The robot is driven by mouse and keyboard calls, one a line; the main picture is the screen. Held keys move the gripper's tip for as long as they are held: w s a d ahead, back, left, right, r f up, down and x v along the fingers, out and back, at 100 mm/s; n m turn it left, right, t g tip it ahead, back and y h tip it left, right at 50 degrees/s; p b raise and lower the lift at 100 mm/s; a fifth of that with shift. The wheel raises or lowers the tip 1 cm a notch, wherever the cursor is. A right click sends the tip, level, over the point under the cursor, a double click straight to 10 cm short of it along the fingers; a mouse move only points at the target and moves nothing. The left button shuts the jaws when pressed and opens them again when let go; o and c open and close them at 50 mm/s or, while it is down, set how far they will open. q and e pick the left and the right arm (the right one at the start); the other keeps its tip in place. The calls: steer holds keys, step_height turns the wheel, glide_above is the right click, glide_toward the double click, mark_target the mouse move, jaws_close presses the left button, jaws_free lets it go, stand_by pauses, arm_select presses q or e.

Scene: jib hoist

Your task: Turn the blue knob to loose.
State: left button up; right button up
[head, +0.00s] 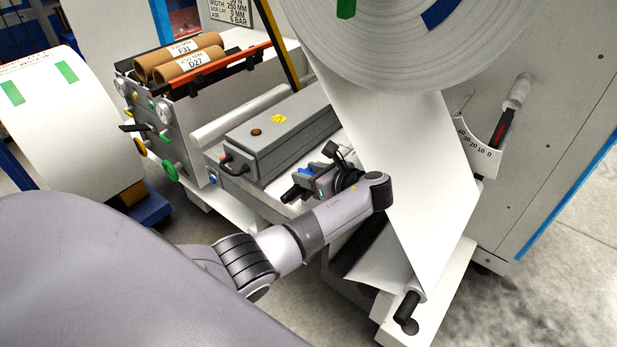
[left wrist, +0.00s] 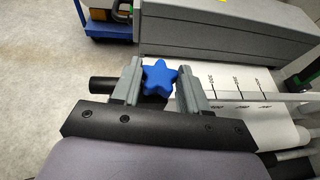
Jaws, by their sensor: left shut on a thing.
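The blue knob (left wrist: 159,77) is star-shaped and sits between the two grey fingers of my left gripper (left wrist: 161,82) in the left wrist view. In the head view a small patch of the blue knob (head: 304,171) shows at my left gripper (head: 312,181), beside the front of the grey machine bed. My left gripper is shut on the knob, with a finger on either side of it. The knob's stem and any loose or tight marking are hidden. My right gripper is not in view.
A long grey box (head: 283,133) with a yellow warning label lies just behind the knob. A white web (head: 400,170) runs down from a large roll (head: 400,35) to the right of my arm. A scale ruler (left wrist: 240,80) lies right of the knob. Cardboard cores (head: 190,57) rest at the back.

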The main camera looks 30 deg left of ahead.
arm_select(q)
steer(key=shift+f+n+g+b, duration=0.1)
steer(key=shift+n+g+b, duration=0.2)
steer(key=shift+n+g, duration=0.35)
steer(key=o, duration=1.1)
steer(key=shift+w, duration=0.1)
steer(key=shift+c, duration=0.2)
steer(key=v, duration=0.7)
steer(key=shift+d, duration=0.1)
